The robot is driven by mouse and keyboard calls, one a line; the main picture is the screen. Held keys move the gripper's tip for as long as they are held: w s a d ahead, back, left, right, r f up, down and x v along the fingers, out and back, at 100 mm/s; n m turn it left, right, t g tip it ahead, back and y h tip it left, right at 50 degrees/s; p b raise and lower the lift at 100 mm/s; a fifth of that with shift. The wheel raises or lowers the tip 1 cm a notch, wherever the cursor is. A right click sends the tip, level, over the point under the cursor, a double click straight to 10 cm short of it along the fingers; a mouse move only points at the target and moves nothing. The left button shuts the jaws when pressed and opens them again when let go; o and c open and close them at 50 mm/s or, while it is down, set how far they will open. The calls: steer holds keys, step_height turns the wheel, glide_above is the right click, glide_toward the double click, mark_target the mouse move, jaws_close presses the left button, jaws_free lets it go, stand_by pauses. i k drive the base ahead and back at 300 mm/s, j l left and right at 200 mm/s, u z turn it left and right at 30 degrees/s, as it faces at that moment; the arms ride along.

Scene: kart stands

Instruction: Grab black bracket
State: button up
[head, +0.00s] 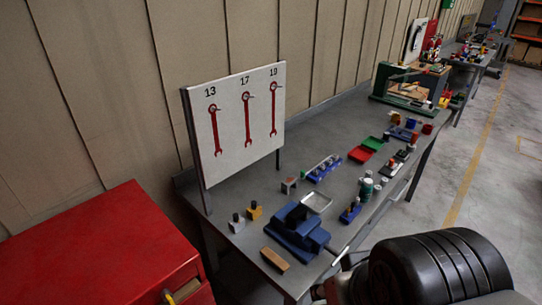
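I cannot clearly make out a black bracket on the long grey workbench (335,205). Small dark parts (402,155) lie near the bench's right edge, in the middle distance, but they are too small to identify. A blue vise-like block (297,232) sits at the near end of the bench. I cannot make out my gripper in the head view.
A red cabinet (95,245) stands at lower left. Black tires (430,268) fill the lower right. Open floor lies right.

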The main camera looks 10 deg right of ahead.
mark_target(300, 212)
steer(key=i+l, duration=0.6)
steer(key=l, duration=0.25)
steer(key=i+l+u, duration=0.1)
steer(key=i+l, duration=0.25)
steer(key=u, duration=0.4)
steer(key=l+u, duration=0.15)
steer(key=u, duration=0.7)
steer(key=l+u, duration=0.15)
steer(key=u, duration=0.3)
